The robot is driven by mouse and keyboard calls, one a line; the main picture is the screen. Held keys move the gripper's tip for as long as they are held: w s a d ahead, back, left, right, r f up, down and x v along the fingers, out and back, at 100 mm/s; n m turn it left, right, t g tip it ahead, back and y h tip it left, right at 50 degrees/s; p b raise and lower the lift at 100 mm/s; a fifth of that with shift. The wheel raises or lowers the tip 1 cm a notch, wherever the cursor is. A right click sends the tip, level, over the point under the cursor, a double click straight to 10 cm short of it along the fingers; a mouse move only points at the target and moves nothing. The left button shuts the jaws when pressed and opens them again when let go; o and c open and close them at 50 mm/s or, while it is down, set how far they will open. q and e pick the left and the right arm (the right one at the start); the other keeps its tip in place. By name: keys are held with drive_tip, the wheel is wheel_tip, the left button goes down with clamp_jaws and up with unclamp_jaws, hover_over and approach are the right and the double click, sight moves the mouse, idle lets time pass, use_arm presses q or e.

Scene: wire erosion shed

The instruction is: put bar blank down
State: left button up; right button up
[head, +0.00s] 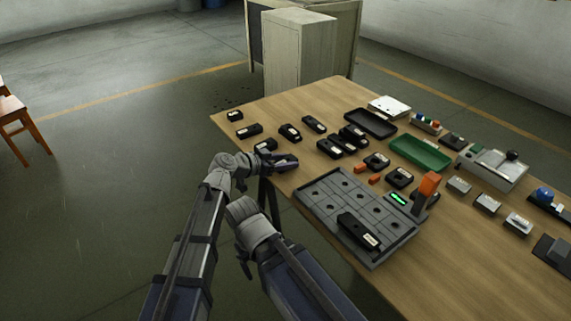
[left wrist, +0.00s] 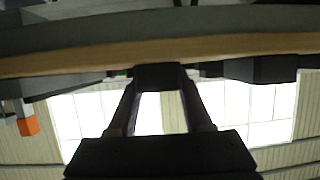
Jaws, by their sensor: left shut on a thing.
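My left gripper (head: 287,162) is at the near left edge of the wooden table, turned toward the table. It is shut on a dark bar blank, which shows between the fingertips in the left wrist view (left wrist: 158,76). In the head view the held blank is hard to separate from the dark fingers. A black block (head: 266,145) with a pale label shows just behind the gripper; I cannot tell whether they touch. The end of my other arm (head: 246,262) hangs low beside the table, and its fingers are not clear.
Several black labelled blocks (head: 314,124) stand on the wooden table (head: 475,260). A grey grid fixture (head: 325,196) holds one black bar (head: 358,230). Orange pieces, a dark tray (head: 371,123) and a green tray (head: 420,153) lie beyond. The table's far left corner has bare room.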

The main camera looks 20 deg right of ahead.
use_arm(q)
clamp_jaws()
idle(0.8)
